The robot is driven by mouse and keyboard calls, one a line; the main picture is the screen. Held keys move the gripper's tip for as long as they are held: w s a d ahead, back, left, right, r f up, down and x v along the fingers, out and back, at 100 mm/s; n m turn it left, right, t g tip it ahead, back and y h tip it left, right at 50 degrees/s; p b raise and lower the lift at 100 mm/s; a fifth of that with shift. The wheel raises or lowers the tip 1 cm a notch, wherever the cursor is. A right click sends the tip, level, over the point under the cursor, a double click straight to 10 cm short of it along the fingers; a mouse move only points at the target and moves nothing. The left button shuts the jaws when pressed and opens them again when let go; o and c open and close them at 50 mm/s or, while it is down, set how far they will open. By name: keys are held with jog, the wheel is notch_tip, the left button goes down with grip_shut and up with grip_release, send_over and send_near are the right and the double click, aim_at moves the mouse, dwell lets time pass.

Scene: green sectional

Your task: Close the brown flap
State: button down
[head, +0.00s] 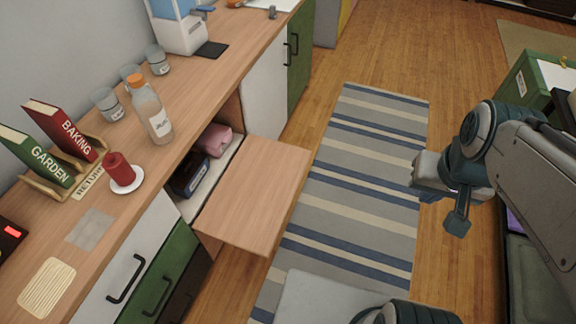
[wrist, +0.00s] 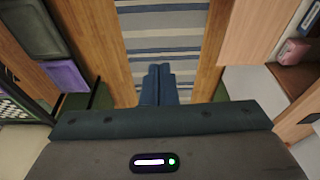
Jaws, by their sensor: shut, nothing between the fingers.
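The brown flap (head: 255,195) is a light wood panel hinged low at the front of the counter. It stands open, folded out roughly level over the floor, with its compartment uncovered. In the wrist view the flap (wrist: 252,32) shows at the upper right. My gripper (head: 457,222) is over the right side of the striped rug, well to the right of the flap and not touching it. In the wrist view its two blue fingers (wrist: 158,84) are together with nothing between them.
The open compartment holds a pink item (head: 214,140) and a dark box (head: 190,174). The counter carries a bottle (head: 150,110), jars, books and a red candle (head: 121,170). The striped rug (head: 350,165) between flap and gripper is clear. A green box (head: 540,78) stands at the right.

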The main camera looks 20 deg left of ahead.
jog(key=w+a+f+m+y+b, duration=0.6)
jog(key=a+f+y+b, duration=0.4)
jog(key=f, duration=1.3)
jog(key=w+a+f+m+g+y+b, duration=0.1)
jog(key=w+a+f+m+y+b, duration=0.6)
jog(key=f+b, duration=1.1)
jog(key=w+a+f+m+y+b, duration=0.5)
jog(key=f+y, duration=0.5)
jog(key=f, duration=1.8)
jog(key=s+d+r+b+x, duration=0.1)
jog(key=b+x, duration=0.2)
jog(key=x, duration=1)
jog(key=shift+s+d+r+m, duration=0.25)
jog(key=shift+r+m, duration=0.05)
jog(key=shift+r, duration=0.2)
